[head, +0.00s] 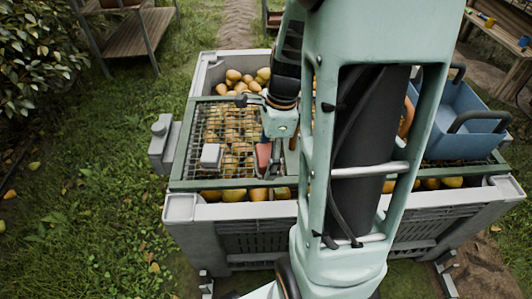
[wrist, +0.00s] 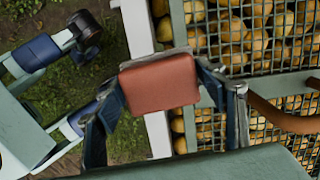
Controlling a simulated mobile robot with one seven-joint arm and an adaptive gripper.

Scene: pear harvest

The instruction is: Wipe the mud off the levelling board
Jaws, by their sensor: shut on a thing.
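My gripper (head: 270,146) is over the front middle of the mesh-topped crate. It is shut on a reddish-brown block (head: 263,158), which looks like a sponge or pad. In the wrist view the same block (wrist: 160,82) sits between the two fingers of my gripper (wrist: 162,76), its broad face towards the camera. A brown bar-like thing (wrist: 287,116) shows right of the fingers in the wrist view; I cannot tell if it is part of the levelling board. I can make out neither the board nor any mud clearly, and my arm hides part of the crate top.
The grey crate (head: 182,208) holds many pears under a wire mesh with green rails (head: 225,184). A small grey block (head: 211,156) rests on the mesh, left of my gripper. A blue tote (head: 460,142) stands at the right. Grass lies left; a wooden bench (head: 128,38) stands behind.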

